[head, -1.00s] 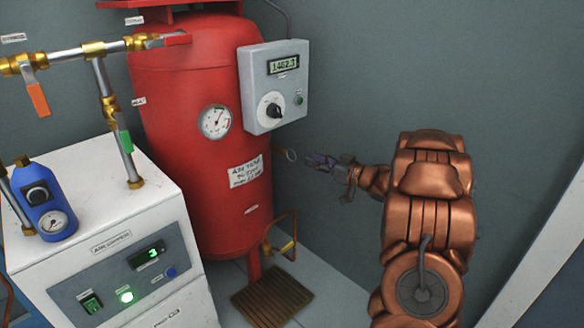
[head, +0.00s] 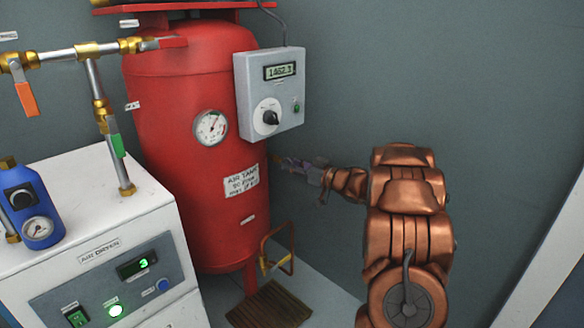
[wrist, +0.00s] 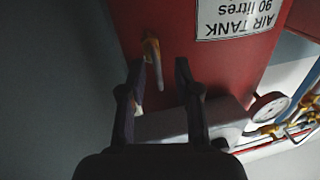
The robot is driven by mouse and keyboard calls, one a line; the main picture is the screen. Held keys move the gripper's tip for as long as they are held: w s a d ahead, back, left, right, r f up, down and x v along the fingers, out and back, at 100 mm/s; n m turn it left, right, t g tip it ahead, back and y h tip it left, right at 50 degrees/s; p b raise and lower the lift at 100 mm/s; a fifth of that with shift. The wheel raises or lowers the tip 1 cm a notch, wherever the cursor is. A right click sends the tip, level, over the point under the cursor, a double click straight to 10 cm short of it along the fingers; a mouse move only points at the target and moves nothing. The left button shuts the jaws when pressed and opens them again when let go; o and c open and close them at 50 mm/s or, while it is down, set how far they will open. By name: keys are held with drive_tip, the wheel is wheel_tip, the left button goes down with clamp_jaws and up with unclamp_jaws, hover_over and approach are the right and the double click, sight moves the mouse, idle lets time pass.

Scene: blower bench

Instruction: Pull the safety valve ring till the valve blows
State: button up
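The red air tank (head: 185,95) stands in the middle of the head view. The brass safety valve (wrist: 150,47) sticks out of its side in the wrist view, with its pull ring seen nearly edge-on at the valve's outer end. My gripper (wrist: 158,66) is open, with one dark finger on either side of the ring's end. I cannot tell whether a finger touches it. In the head view my gripper (head: 284,163) is at the tank's right side, below the control box, and covers most of the valve and ring.
A grey control box (head: 270,92) reading about 1462 hangs above my gripper. A round gauge (head: 210,127) sits on the tank's front. A bent copper drain pipe (head: 279,245) and a slatted floor grate (head: 268,305) are below. The air dryer (head: 100,240) stands left. The wall side at right is free.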

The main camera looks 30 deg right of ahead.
clamp_jaws()
idle(0.7)
